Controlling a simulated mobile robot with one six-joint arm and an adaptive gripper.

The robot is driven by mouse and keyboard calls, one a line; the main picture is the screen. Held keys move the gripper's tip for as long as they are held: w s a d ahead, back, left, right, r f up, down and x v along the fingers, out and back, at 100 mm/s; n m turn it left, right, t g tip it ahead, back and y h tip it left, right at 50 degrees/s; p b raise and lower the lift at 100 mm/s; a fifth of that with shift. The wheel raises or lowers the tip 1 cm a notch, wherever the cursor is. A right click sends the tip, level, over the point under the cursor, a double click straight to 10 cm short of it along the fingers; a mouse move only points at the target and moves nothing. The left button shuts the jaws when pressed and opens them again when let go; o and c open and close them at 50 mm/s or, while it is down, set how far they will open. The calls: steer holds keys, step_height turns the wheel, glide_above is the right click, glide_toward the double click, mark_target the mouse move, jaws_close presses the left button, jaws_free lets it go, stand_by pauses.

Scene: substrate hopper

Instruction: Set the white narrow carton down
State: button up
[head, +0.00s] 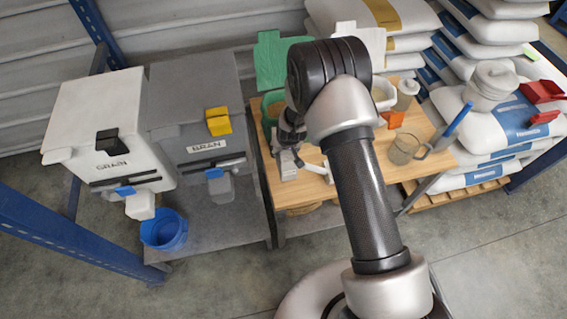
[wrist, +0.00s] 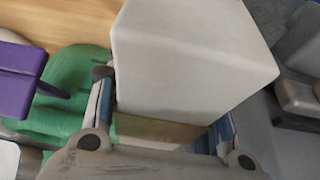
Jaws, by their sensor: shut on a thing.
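The white narrow carton (wrist: 190,50) fills the upper middle of the wrist view, between the fingers of my gripper (wrist: 162,128). My gripper is shut on it, and the carton hides most of the right finger. In the head view my gripper (head: 290,143) is over the left end of the wooden table, and a small part of the pale carton (head: 287,166) shows below it. My arm covers much of the area around it. I cannot tell whether the carton touches the table top.
A grey bin marked BRAN (head: 190,133) and a white bin marked GRAIN (head: 80,115) stand left. A blue bucket (head: 164,230) is below them.

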mark_target(284, 154)
steer(key=shift+w+f+b, duration=0.1)
steer(key=shift+f+b, duration=1.15)
steer(key=shift+f, duration=1.5)
steer(key=shift+f, duration=0.25)
steer(key=o, duration=1.4)
steer(key=shift+r, duration=0.1)
steer(key=shift+r, duration=0.3)
steer(key=p+v, duration=0.1)
steer(key=v, duration=0.3)
steer(key=p+v, duration=0.1)
steer(key=v, duration=0.2)
steer(key=p+v, duration=0.1)
steer(key=v, duration=0.3)
steer(key=shift+s+r, duration=0.25)
steer(key=shift+s, duration=0.15)
